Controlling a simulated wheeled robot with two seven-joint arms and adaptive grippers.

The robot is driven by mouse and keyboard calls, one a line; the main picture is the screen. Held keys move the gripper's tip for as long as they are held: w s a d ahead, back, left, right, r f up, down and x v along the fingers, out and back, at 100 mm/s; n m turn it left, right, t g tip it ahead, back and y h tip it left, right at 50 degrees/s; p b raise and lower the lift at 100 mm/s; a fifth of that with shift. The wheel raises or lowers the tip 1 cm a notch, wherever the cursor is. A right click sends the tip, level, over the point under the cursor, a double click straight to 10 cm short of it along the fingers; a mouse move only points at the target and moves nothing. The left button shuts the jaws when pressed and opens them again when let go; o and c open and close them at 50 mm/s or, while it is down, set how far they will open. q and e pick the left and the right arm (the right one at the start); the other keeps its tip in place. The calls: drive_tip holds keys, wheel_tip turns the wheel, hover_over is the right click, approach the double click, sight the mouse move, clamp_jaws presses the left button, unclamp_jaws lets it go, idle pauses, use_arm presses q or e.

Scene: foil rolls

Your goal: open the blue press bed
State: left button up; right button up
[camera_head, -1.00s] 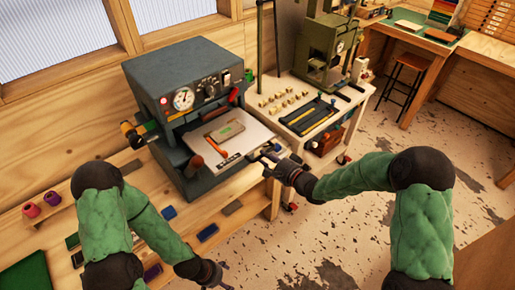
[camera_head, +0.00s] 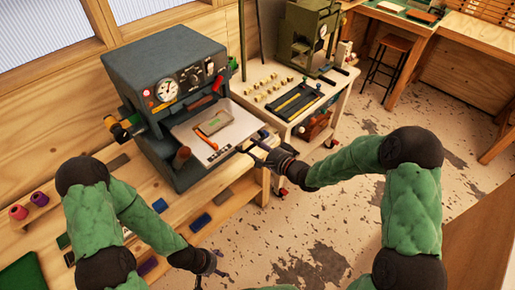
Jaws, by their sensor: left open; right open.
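The dark blue-grey press (camera_head: 170,75) stands on the wooden bench, with a gauge and knobs on its front. Its pale flat bed (camera_head: 236,131) sticks out of the front opening. A small greenish plate (camera_head: 215,121) and an orange strip (camera_head: 206,139) lie on the bed. My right gripper (camera_head: 255,148) is open at the bed's front right corner; whether it touches the bed I cannot tell. My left gripper (camera_head: 211,277) is open and empty, low in the picture in front of the bench, well apart from the press.
A pale side table (camera_head: 268,75) with small blocks and a dark tray (camera_head: 297,101) stands right of the press. Small blue and grey pieces, such as a blue block (camera_head: 201,222), lie on the bench front. A stool (camera_head: 388,60) stands farther back. Open floor lies at right.

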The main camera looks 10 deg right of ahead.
drive_tip(key=shift+d, duration=0.1)
drive_tip(key=v, duration=1.2)
drive_tip(key=s+a+f+n+g+h+b, duration=0.1)
drive_tip(key=s+f+n+g+h+b, duration=0.15)
drive_tip(key=f, duration=0.85)
drive_tip(key=s+a+f+n+g+h+b, duration=0.1)
drive_tip(key=s+a+f+g+h, duration=0.15)
drive_tip(key=f, duration=0.85)
drive_tip(key=s+a+f+n+g+b, duration=0.1)
drive_tip(key=s+a+f+n+g, duration=0.2)
drive_tip(key=s+f, duration=1)
drive_tip(key=shift+s+a+n+g+b, duration=0.25)
drive_tip(key=shift+s+n+g, duration=0.9)
drive_tip(key=shift+g, duration=0.95)
drive_tip(key=shift+s, duration=0.1)
